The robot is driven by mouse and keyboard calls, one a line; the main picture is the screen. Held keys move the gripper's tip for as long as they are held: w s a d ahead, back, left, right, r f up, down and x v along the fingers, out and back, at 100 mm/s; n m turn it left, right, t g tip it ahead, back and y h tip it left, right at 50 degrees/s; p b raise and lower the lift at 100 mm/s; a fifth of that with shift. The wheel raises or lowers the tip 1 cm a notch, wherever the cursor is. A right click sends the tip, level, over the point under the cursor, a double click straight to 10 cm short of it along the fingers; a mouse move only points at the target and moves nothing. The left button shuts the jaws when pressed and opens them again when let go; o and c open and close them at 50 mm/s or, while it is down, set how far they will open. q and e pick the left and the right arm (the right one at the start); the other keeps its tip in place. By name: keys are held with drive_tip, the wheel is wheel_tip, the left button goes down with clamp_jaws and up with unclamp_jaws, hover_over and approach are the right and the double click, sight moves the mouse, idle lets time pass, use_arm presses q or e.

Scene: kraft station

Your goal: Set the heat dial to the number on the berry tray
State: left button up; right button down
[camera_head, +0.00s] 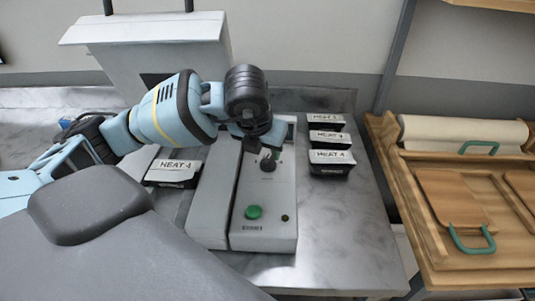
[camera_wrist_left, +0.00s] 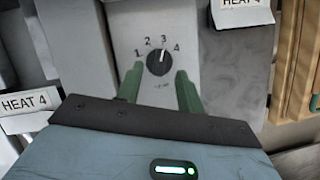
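The heat dial (camera_wrist_left: 159,63) is a round black knob on a light grey panel, with the numbers 1 to 4 around its top. Its pale mark points up and slightly right, about at 3. The dial also shows in the head view (camera_head: 268,164), on the grey machine (camera_head: 264,195). My left gripper (camera_wrist_left: 158,80) is open, with green fingers on either side of the dial's lower part; I cannot tell whether they touch it. Black trays carry HEAT labels: one (camera_head: 172,172) left of the machine reads HEAT 4. I cannot tell which tray holds berries. My right gripper is not in view.
Three labelled trays stand in a row right of the machine, the nearest (camera_head: 331,162) reading HEAT 4. A green button (camera_head: 254,212) sits on the machine's near end. A wooden rack (camera_head: 470,205) with boards stands at the right. The counter's front right is clear.

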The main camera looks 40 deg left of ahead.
sight(268, 158)
use_arm(q)
drive_tip(key=shift+x, duration=1.55)
clamp_jaws()
